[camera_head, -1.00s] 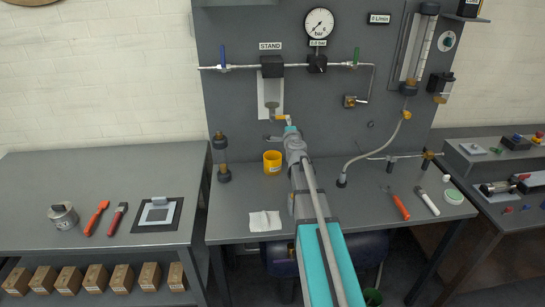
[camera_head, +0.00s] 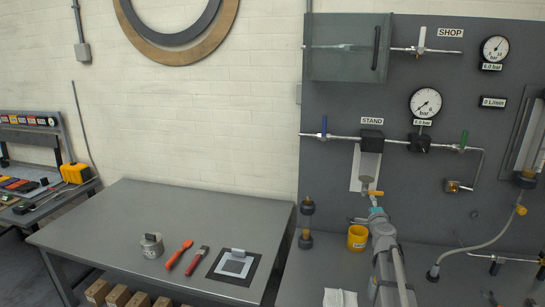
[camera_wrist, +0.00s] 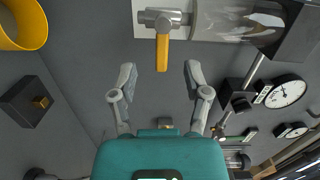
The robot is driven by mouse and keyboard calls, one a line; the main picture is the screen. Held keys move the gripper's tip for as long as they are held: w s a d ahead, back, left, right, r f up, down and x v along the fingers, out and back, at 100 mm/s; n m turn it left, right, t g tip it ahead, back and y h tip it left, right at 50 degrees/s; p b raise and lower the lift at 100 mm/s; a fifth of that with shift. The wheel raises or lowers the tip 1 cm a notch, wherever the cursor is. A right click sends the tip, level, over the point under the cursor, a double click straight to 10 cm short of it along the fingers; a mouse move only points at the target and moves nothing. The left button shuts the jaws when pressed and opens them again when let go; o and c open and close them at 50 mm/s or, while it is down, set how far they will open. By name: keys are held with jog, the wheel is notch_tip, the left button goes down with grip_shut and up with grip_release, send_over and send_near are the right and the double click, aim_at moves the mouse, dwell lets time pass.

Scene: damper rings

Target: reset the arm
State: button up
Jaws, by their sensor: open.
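My gripper (camera_wrist: 160,78) is open and empty in the wrist view, its two grey fingers spread apart. A yellow-orange lever (camera_wrist: 162,52) on a grey valve fitting points toward the gap between the fingertips; I cannot tell whether anything touches. In the head view my gripper (camera_head: 376,211) is small at the end of my arm, in front of the panel below the STAND label. The orange lever (camera_head: 375,193) shows just above it. My arm rises from the bottom edge over the bench.
A yellow cup (camera_head: 357,237) and a dark-ended cylinder (camera_head: 306,222) stand left of my arm. A white cloth (camera_head: 340,298) lies in front. The left table (camera_head: 190,208) holds a metal can (camera_head: 151,246), two handled tools and a framed plate. Gauges and pipes cover the panel (camera_head: 335,95).

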jog(key=s+a+f+n+g+y, duration=0.45)
jog(key=a+n, duration=0.25)
jog(key=a, duration=0.3)
jog(key=s+a+f+n+g+y, duration=0.35)
jog(key=s+a+f+n, duration=0.2)
jog(key=a, duration=0.55)
jog(key=s+f+n+g+h, duration=0.2)
jog(key=s+f+n+g, duration=0.1)
jog(key=s, duration=0.7)
jog(key=s+a+f+n+g+h, duration=0.1)
jog(key=s+f+n+g+h, duration=0.2)
jog(key=s, duration=0.8)
notch_tip(320, 180, down, 2)
jog(key=g, duration=0.3)
jog(key=shift+a+f+g, duration=0.15)
jog(key=shift+f+g, duration=0.05)
jog(key=shift+g, duration=0.1)
